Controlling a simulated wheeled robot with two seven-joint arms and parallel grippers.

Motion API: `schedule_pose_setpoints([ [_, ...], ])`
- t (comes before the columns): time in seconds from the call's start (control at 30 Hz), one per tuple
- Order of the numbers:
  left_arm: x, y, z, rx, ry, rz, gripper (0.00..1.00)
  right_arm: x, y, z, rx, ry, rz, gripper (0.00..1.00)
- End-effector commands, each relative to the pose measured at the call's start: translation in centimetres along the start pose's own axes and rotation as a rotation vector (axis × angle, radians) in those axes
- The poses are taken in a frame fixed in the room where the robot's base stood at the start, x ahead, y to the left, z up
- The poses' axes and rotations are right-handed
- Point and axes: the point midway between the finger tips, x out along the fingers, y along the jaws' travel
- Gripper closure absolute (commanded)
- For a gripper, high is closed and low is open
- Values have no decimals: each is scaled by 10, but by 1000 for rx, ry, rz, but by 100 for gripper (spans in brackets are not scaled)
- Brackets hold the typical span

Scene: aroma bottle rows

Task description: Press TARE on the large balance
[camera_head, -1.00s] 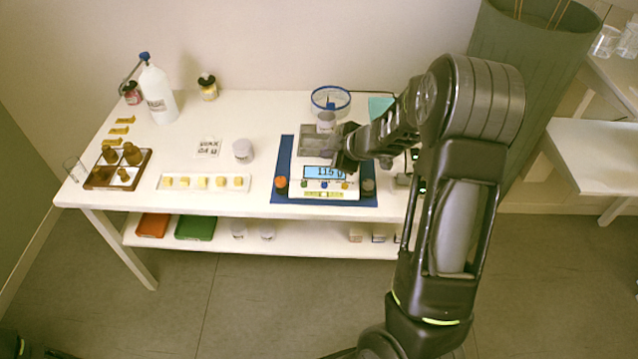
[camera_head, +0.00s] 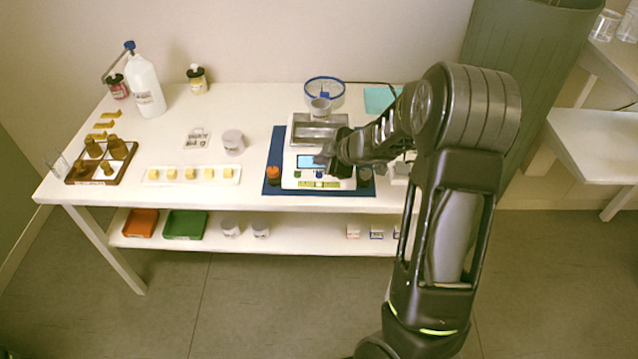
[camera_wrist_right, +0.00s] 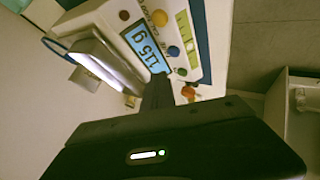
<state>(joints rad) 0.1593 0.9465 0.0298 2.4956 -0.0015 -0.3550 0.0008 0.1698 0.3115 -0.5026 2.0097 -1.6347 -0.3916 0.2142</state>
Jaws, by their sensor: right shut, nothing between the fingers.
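The large balance (camera_head: 290,180) is white and stands on a blue mat (camera_head: 271,178) at the front of the table. Its lit blue display (camera_head: 305,162) is partly covered by my right gripper in the head view. In the right wrist view the display (camera_wrist_right: 146,48) reads 115 g, and a blue button (camera_wrist_right: 173,51) and a green button (camera_wrist_right: 182,71) sit beside it. My right gripper (camera_head: 326,157) is shut and empty, over the right part of the balance front. In the wrist view its fingertips (camera_wrist_right: 158,84) are close to the display's end; contact cannot be told. My left gripper is out of view.
A large green bin (camera_head: 530,70) stands right of the table (camera_head: 235,110).

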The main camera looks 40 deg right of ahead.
Motion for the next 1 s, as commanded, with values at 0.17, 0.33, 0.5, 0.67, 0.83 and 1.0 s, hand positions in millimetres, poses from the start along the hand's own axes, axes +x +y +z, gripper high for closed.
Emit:
schedule_pose_setpoints([
  [0.17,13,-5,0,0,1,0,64,12,-9,9,1,0,0,100],
  [0.33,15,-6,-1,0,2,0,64,14,-10,10,0,0,0,100],
  [0.5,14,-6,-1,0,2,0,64,14,-10,10,0,0,0,100],
  [0.67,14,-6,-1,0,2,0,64,14,-10,10,0,0,0,100],
  [0.83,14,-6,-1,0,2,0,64,14,-10,10,0,0,0,100],
  [1.0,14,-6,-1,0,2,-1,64,14,-10,10,0,0,0,100],
])
